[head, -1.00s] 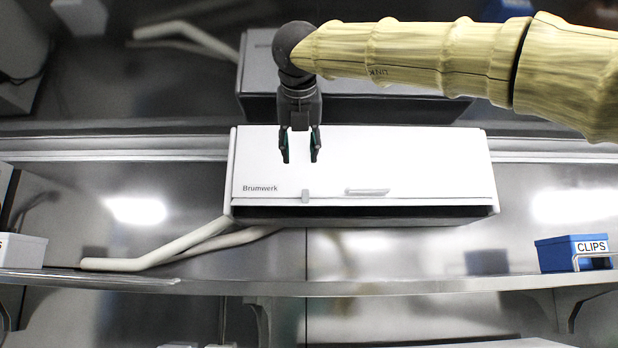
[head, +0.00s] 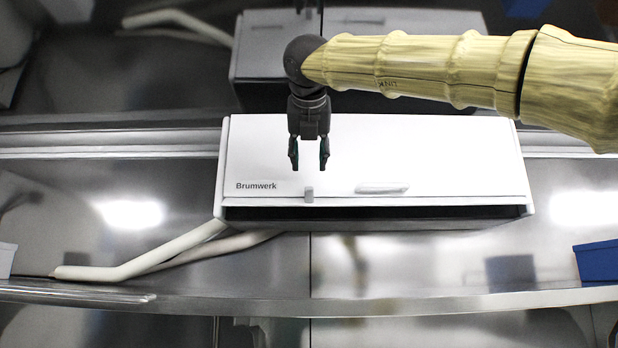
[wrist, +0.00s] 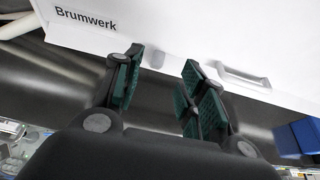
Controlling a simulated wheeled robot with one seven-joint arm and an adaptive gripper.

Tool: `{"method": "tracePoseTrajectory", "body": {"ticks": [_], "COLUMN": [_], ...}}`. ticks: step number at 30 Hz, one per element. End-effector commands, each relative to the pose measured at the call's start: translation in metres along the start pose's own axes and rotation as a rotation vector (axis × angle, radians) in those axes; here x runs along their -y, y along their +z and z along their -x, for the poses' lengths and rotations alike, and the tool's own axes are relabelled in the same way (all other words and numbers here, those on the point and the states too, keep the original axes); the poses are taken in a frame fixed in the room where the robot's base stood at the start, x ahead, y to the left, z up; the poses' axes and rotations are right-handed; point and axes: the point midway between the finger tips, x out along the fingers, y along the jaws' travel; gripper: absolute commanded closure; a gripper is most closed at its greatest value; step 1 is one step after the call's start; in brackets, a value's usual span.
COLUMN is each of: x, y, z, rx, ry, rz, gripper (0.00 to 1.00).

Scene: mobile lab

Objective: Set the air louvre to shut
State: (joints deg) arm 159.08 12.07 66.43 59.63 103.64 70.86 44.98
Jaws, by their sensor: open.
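The air unit is a white box (head: 430,150) marked "Brumwerk", mounted on the metal wall in the head view; it also shows at the top of the wrist view (wrist: 190,32). A dark opening (head: 400,214) runs along its lower front edge. A small grey tab (head: 309,194) sits on the panel's lower edge, and a pale raised handle-like bar (head: 382,188) lies to its right. My gripper (head: 309,168) is open and empty, above the small tab in the head view. In the wrist view its green-padded fingers (wrist: 165,95) stand apart, with the tab beyond them. I see no contact.
Two pale pipes (head: 140,264) run from the unit's lower left down to a metal shelf (head: 400,304). A blue box (head: 600,261) stands on the shelf at the far right. The wall below the unit is clear.

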Motion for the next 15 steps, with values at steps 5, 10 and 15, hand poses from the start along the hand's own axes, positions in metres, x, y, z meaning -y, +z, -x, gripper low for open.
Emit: {"method": "tracePoseTrajectory", "body": {"ticks": [5, 10, 15], "x": [0.001, 0.001, 0.0], "y": [0.002, 0.002, 0.002], "z": [-0.032, -0.057, -0.073], "rx": [-0.004, -0.003, -0.001], "ry": [-0.002, -0.001, -0.001], "rz": [0.002, 0.001, 0.001], "gripper": [0.59, 0.59, 0.59]}}
